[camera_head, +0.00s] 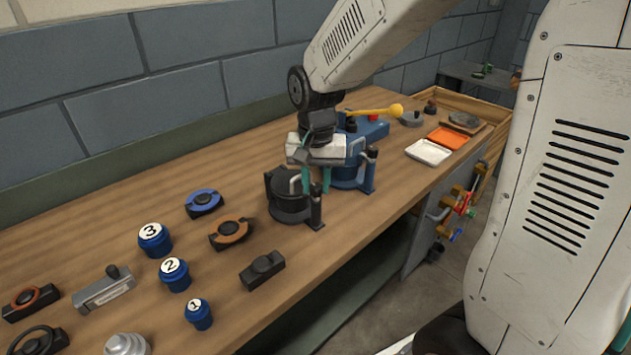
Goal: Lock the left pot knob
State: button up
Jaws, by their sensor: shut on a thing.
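The left pot (288,205) is a dark grey round pot with a lid and black upright posts at its sides. It stands on the wooden bench. A pale curved handle (294,184) shows at its top. My gripper (318,187) points down with teal fingers over the right side of this pot. It is shut on what looks like the left pot knob, which the fingers mostly hide, so I cannot tell how far it is turned.
A yellow-knobbed lever (396,110) on a blue block sticks out right of my wrist. White (429,152) and orange (447,138) trays lie farther right. Blue numbered knobs (174,274) and several dark switches fill the left bench. Bare wood lies in front of the pots.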

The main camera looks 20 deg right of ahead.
aim_at(318, 187)
jog(key=o, duration=1)
jog(key=shift+r, duration=0.1)
notch_tip(318, 187, up, 8)
jog(key=shift+f, duration=0.15)
jog(key=shift+s+f+n, duration=0.2)
jog(key=shift+s+n, duration=0.1)
jog(key=shift+n, duration=0.1)
jog(key=s+d+r+n, duration=0.1)
jog(key=s+n, duration=0.1)
jog(key=s, duration=0.9)
jog(key=s+d+r+n+t, duration=0.1)
jog(key=s+d+r+n, duration=0.1)
jog(key=s, duration=0.8)
jog(key=shift+s+n, duration=0.35)
jog(key=shift+n, duration=0.05)
